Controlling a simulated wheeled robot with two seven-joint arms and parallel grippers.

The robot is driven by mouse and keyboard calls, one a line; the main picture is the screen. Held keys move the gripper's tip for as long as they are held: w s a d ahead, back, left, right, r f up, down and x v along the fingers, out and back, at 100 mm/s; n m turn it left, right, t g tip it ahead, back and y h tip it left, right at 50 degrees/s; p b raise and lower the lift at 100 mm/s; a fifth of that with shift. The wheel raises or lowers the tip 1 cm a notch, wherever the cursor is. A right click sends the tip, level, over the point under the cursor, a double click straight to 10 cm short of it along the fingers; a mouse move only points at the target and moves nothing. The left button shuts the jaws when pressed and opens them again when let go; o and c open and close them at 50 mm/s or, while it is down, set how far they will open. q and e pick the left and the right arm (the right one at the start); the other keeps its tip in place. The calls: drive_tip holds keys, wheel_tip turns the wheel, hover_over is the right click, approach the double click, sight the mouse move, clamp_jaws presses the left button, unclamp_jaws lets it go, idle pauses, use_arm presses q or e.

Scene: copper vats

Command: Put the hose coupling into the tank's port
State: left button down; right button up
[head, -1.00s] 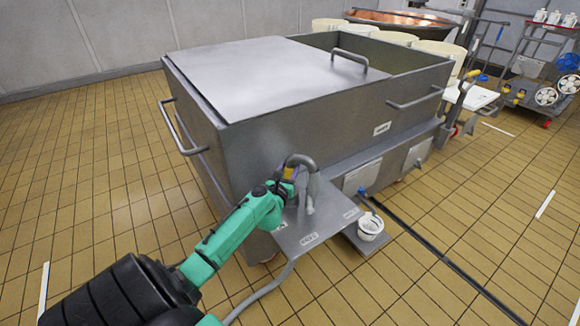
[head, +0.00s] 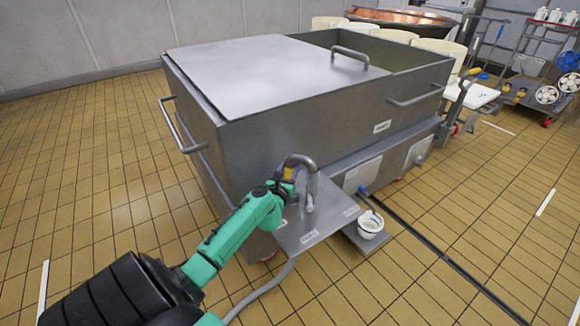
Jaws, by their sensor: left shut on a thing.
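The tank is a large grey steel box (head: 290,140) with a flat lid (head: 250,75) over most of its top. A steel side shelf (head: 328,208) juts out at its near corner. My left gripper (head: 287,182) is above this shelf, close to the tank wall, and is shut on the hose coupling, which is mostly hidden by the gripper. A grey bent hose (head: 301,160) arches from the gripper over to an upright piece on the shelf. I cannot make out the port or whether the coupling touches it. My right gripper is not in view.
A small white bucket (head: 370,226) stands on a low ledge right of the shelf. A grey hose (head: 262,292) runs down to the tiled floor. A floor drain channel (head: 440,255) lies at the right. Tank handles (head: 180,128) stick out. Floor at left is open.

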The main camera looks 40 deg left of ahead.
use_arm(q)
drive_tip(key=shift+r, duration=0.15)
drive_tip(key=shift+c, duration=1.6)
unclamp_jaws()
drive_tip(key=shift+s+d, duration=0.2)
drive_tip(key=shift+s, duration=0.2)
drive_tip(key=v, duration=1.3)
drive_tip(key=shift+s+d, duration=0.15)
drive_tip(key=shift+s, duration=0.15)
